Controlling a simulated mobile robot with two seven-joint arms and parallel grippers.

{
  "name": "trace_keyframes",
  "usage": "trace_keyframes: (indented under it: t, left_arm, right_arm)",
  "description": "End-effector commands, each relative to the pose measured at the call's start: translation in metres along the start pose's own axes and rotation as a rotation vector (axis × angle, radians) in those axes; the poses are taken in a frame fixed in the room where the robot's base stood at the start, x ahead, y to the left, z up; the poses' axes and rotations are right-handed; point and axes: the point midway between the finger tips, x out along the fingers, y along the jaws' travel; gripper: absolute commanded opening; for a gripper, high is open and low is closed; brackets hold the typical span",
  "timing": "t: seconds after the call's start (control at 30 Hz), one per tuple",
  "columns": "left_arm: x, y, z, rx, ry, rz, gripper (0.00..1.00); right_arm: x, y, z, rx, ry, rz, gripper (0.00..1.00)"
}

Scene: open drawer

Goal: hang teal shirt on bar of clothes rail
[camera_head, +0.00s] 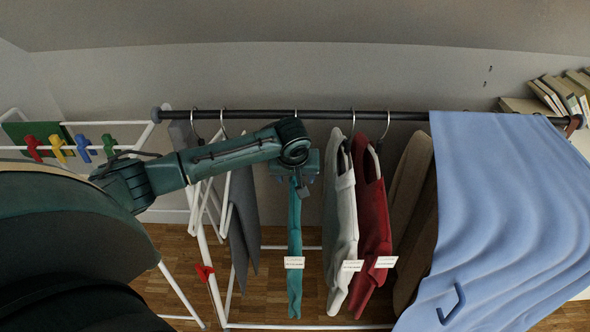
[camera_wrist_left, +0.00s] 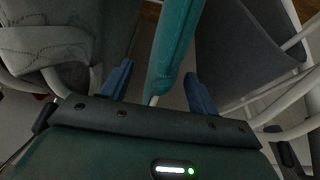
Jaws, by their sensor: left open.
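The teal shirt (camera_head: 294,240) hangs straight down, edge-on, below the dark bar (camera_head: 260,114) of the clothes rail, with a white tag on it. Its hanger top is mostly hidden behind my left wrist; a bit of hook shows at the bar. My left gripper (camera_head: 300,180) is at the shirt's top, just under the bar. In the left wrist view the blue fingers (camera_wrist_left: 158,88) stand apart, one on each side of the teal shirt (camera_wrist_left: 175,45) and its thin white hanger part, with visible gaps. My right gripper is not in view.
White (camera_head: 341,215) and red (camera_head: 372,230) garments hang close on the right, then brown ones (camera_head: 413,190). A blue cloth (camera_head: 500,210) drapes over the bar's right end. A white rack with coloured pegs (camera_head: 57,149) stands left.

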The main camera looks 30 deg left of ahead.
Motion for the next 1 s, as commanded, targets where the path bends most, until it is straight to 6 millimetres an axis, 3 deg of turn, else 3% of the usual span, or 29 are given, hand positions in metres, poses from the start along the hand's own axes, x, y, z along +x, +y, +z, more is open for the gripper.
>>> trace_keyframes:
  t: [0.17,0.4,0.6,0.8,1.0]
  left_arm:
    - [-0.026,0.000,-0.001,0.000,0.003,0.004,0.60]
    - [-0.081,0.000,-0.002,0.001,0.004,0.004,0.60]
    - [-0.115,0.001,-0.001,0.001,0.004,0.005,0.60]
    - [-0.129,0.000,-0.001,0.000,0.003,0.002,0.60]
    - [-0.129,0.002,0.002,0.007,0.000,0.008,0.60]
  right_arm:
    - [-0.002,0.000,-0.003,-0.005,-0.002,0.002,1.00]
    - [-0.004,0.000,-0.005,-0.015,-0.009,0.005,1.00]
    - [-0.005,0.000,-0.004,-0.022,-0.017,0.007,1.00]
    - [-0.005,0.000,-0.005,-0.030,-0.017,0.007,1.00]
    - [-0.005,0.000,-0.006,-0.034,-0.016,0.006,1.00]
